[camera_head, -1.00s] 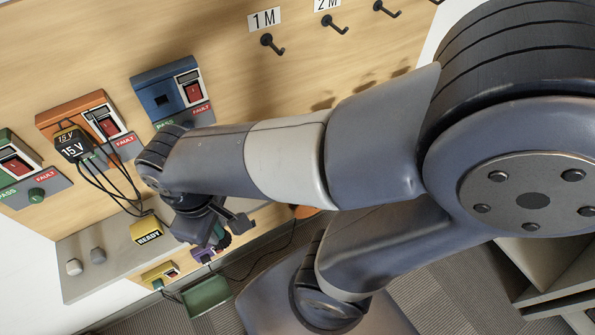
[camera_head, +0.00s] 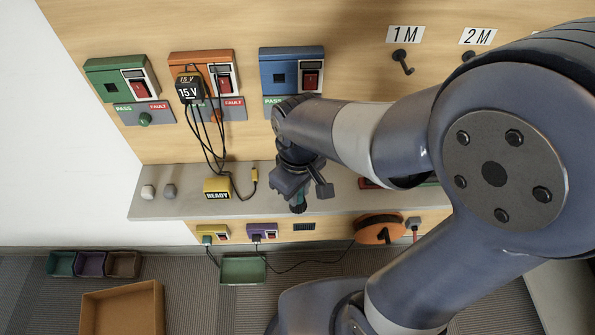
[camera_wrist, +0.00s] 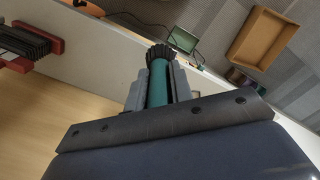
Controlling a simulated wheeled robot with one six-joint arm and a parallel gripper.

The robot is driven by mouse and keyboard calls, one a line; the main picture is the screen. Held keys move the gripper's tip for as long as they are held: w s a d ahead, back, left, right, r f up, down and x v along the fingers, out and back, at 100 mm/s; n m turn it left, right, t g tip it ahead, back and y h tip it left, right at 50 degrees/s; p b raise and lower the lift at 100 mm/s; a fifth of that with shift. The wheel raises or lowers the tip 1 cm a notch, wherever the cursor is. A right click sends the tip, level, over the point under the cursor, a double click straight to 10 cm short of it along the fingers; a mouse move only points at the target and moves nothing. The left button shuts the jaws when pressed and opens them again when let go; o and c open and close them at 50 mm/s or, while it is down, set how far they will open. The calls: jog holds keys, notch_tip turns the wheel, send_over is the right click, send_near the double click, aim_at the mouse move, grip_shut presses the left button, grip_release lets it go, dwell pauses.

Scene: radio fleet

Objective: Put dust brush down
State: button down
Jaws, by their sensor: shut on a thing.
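My gripper (camera_head: 299,194) is shut on the dust brush (camera_head: 298,206), which has a teal handle. In the head view the brush points down from the jaws, over the grey shelf (camera_head: 228,207) at its front part. In the wrist view the teal handle of the brush (camera_wrist: 158,82) sits between the two grey fingers (camera_wrist: 158,88), with dark bristles at its far end. I cannot tell whether the brush touches the shelf.
A yellow READY block (camera_head: 217,188) and two small knobs stand on the shelf to the left. Blue (camera_head: 292,75), orange and green switch boxes are on the board. A cardboard box (camera_head: 122,312) lies on the floor.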

jog(key=w+p, duration=0.1)
jog(key=w, duration=0.7)
jog(key=f, duration=0.6)
jog(key=shift+w+d+f, duration=0.15)
jog(key=shift+w+f, duration=0.15)
jog(key=shift+w, duration=0.05)
jog(key=shift+w+f, duration=0.15)
jog(key=shift+w, duration=0.05)
jog(key=shift+f, duration=0.15)
jog(key=shift+f, duration=0.15)
jog(key=c, duration=1.3)
grip_release()
jog(key=shift+o, duration=0.2)
